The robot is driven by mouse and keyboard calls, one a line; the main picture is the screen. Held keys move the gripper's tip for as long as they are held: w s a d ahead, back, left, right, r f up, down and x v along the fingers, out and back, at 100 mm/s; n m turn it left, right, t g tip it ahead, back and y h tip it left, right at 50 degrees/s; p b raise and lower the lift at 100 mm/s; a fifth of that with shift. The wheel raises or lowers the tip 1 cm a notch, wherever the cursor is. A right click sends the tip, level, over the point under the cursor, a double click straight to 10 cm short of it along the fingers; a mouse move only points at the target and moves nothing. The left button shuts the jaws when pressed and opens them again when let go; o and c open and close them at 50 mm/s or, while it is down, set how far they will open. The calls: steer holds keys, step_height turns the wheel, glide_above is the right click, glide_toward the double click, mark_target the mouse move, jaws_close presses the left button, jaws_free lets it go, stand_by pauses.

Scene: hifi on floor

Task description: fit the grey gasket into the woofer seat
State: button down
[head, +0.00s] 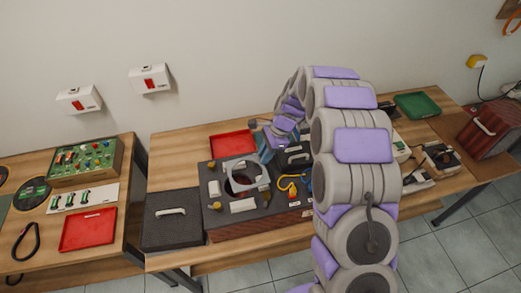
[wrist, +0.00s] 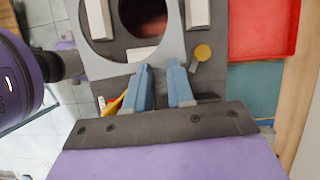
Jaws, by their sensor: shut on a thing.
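The grey gasket (head: 264,175) is a flat light-grey ring over the dark top panel of the speaker cabinet (head: 215,222). It also shows in the wrist view (wrist: 96,66), where it fills the upper middle. The woofer seat (wrist: 140,14) is the round opening seen through the ring, with a dark reddish inside. The ring looks offset from the opening; whether it touches the panel I cannot tell. My gripper (head: 268,153) is at the ring's upper right edge. In the wrist view its blue fingers (wrist: 161,76) are shut on the gasket's near edge, and the grip itself is partly hidden.
White blocks (wrist: 197,13) and yellow-brown round knobs (wrist: 203,52) stand around the seat. A yellow cable (head: 290,185) lies right of it. A red tray (head: 232,143) stands behind, and a dark grille panel (head: 160,230) with a handle is at the left. My arm hides the table's middle right.

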mark_target(259, 159)
steer(key=shift+m+t, duration=0.3)
steer(key=shift+m, duration=0.3)
steer(key=a, duration=0.1)
steer(key=a+f+b, duration=0.1)
steer(key=a, duration=0.1)
steer(key=a+f, duration=0.1)
steer(key=a, duration=0.1)
steer(key=shift+w+a, duration=0.1)
steer(key=d+b, duration=0.1)
steer(key=d+f+b, duration=0.1)
steer(key=shift+d+f, duration=0.1)
steer(key=shift+d, duration=0.7)
steer(key=shift+a+f, duration=0.1)
steer(key=shift+a, duration=1.45)
steer(key=shift+d+p, duration=0.45)
steer(key=shift+d, duration=1.45)
steer(key=shift+a+f, duration=0.15)
steer(key=shift+a, duration=0.45)
steer(key=shift+a+f, duration=0.3)
steer(key=shift+d+f, duration=0.45)
steer(key=shift+d, duration=0.25)
steer(key=shift+f, duration=0.25)
steer(key=shift+a+f, duration=0.45)
steer(key=shift+a, duration=0.05)
steer(key=shift+f, duration=0.25)
steer(key=c, duration=1.1)
jaws_free()
steer(key=shift+d, duration=0.4)
steer(key=shift+o, duration=0.9)
steer(key=shift+a, duration=0.1)
